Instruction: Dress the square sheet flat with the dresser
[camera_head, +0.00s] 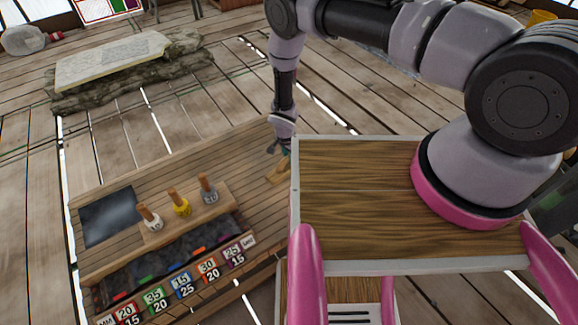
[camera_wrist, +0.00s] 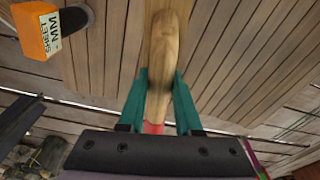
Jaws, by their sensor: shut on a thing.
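The square sheet (camera_head: 108,216) is dark grey and lies at the left end of the wooden workbench in the head view. My gripper (camera_head: 281,148) is over the bench's right part, well to the right of the sheet. In the wrist view its teal fingers (camera_wrist: 160,76) are shut on a pale wooden tool (camera_wrist: 166,40), which looks like the dresser.
A wooden block (camera_head: 190,222) with several wood-handled tools stands right of the sheet. A dark trough (camera_head: 165,265) with numbered coloured labels runs along the bench's front. An orange labelled item (camera_wrist: 36,30) shows in the wrist view. A stone slab (camera_head: 112,58) lies behind on the plank floor.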

